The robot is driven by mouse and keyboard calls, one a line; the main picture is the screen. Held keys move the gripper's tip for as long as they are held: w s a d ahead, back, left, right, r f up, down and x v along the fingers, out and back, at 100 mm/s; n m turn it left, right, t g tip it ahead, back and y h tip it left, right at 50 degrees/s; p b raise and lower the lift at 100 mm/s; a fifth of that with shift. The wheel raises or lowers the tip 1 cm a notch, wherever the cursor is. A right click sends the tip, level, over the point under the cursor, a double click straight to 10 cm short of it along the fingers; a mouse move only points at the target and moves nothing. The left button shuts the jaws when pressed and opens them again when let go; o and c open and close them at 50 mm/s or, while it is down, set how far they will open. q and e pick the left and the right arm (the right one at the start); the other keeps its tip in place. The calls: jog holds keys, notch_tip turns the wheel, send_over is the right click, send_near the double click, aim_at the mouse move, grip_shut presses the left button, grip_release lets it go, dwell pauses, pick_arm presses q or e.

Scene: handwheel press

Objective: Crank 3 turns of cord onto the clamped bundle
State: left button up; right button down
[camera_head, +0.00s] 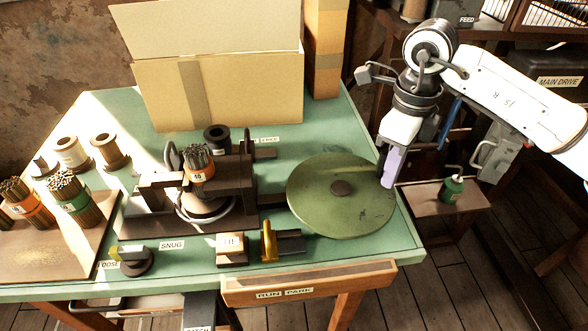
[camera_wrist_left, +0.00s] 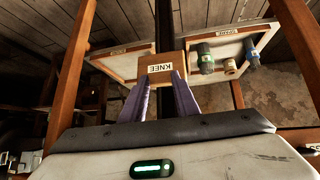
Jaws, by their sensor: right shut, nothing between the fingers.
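The clamped bundle (camera_head: 199,160), dark rods with an orange band, stands upright in the dark press fixture (camera_head: 236,176). A pale cord ring (camera_head: 206,217) curves around the fixture's base. The green handwheel (camera_head: 330,212) lies to its right, with a dark hub. My right gripper (camera_head: 388,178) is shut and empty at the wheel's right rim; I cannot tell whether it touches. Any crank knob there is hidden. My left gripper (camera_wrist_left: 162,80) shows in the left wrist view, its fingers apart in front of a brown block marked KNEE (camera_wrist_left: 163,67); contact is unclear.
A cardboard box (camera_head: 225,85) stands at the back of the green table (camera_head: 330,137). Banded bundles (camera_head: 75,203) and spools (camera_head: 110,152) are at left. A green bottle (camera_head: 453,188) stands on a side shelf.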

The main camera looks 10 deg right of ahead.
aim_at(296, 171)
jog(key=w, duration=0.2)
jog(key=w+a, duration=0.1)
jog(key=w, duration=0.2)
jog(key=shift+w+a, duration=0.15)
jog(key=shift+w, duration=0.1)
jog(key=w+a, duration=0.2)
jog(key=w+a+p, duration=0.1)
jog(key=w+a, duration=0.1)
jog(key=a, duration=0.7)
jog(key=shift+a+p, duration=0.15)
jog(key=shift+p, duration=0.2)
jog(key=s+a, duration=0.4)
jog(key=shift+s+a, duration=0.1)
jog(key=shift+a, duration=0.1)
jog(key=shift+w+d, duration=0.2)
jog(key=shift+w, duration=0.85)
jog(key=shift+r+p, duration=1.4)
jog(key=shift+r, duration=2.6)
